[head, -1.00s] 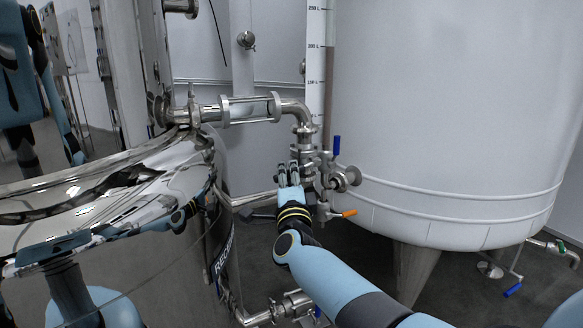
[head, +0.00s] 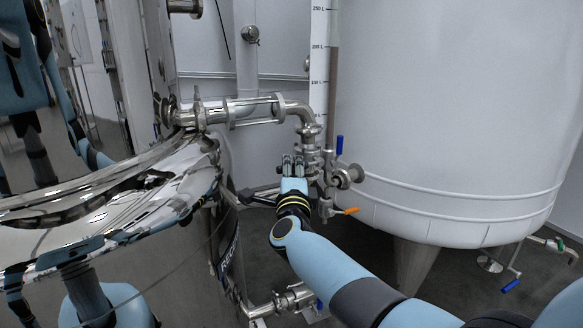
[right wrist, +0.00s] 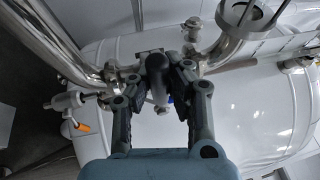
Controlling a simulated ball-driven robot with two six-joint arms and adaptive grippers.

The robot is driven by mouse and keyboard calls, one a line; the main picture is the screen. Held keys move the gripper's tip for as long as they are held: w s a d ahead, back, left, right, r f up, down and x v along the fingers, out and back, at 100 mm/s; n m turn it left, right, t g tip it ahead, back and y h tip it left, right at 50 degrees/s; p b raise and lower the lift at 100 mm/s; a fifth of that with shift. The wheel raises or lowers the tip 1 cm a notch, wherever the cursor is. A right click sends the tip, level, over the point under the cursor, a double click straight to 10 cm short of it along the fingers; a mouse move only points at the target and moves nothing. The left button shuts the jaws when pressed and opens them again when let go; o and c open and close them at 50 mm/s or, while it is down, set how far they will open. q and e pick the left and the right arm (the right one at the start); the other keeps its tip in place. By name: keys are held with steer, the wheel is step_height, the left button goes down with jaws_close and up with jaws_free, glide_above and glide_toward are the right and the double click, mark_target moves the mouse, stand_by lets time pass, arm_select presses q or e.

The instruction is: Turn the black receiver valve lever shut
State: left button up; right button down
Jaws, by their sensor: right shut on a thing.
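My right gripper (head: 293,164) reaches in from the lower right to the steel valve fittings below the pipe elbow, between the shiny tank and the white tank. In the right wrist view its two fingers (right wrist: 157,88) are closed around a black, round-ended lever (right wrist: 156,66), which stands out between them. In the head view the hand hides the lever, and I cannot tell its exact angle there. My left gripper is not in view.
A shiny steel tank (head: 130,190) stands at the left and a large white tank (head: 450,110) at the right. Close to the right gripper are a blue lever (head: 339,145) and an orange lever (head: 345,211). A sight-glass pipe (head: 256,110) runs above.

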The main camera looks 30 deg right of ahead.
steer(key=c, duration=1.2)
jaws_free()
steer(key=shift+s+a+f, duration=0.1)
steer(key=shift+s+f, duration=0.05)
steer(key=shift+s, duration=0.1)
steer(key=v, duration=0.7)
